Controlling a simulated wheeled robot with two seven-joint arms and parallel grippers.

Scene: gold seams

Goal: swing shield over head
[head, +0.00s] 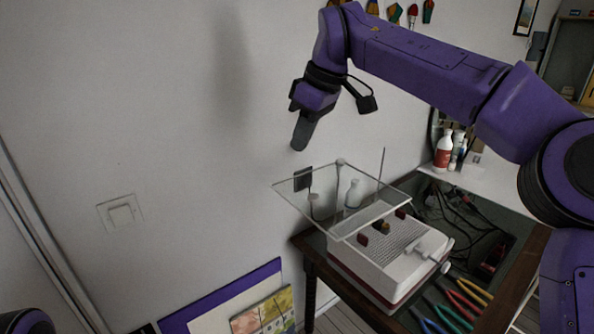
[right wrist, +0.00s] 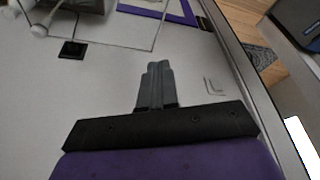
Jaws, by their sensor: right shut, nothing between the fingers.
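The shield is a clear flat panel with pale edges (head: 290,196). It lies roughly level above a white device with a red lower side (head: 385,268) on a dark table. A thin post with a round pale knob (head: 340,162) stands by the panel's back edge. Which part is the head is unclear; small dark red blocks (head: 363,239) sit on the device top under the panel. My right gripper (head: 298,147) is shut and empty, pointing down above and left of the panel, apart from it. In the right wrist view its fingers (right wrist: 158,68) are together. My left gripper is out of view.
A wall with a light switch (head: 122,213) stands behind. White bottles (head: 443,152) stand on a shelf at right. Pliers with coloured handles (head: 462,299) lie at the table's front. Framed pictures (head: 263,312) lean below, left of the table. Space left of the panel is clear.

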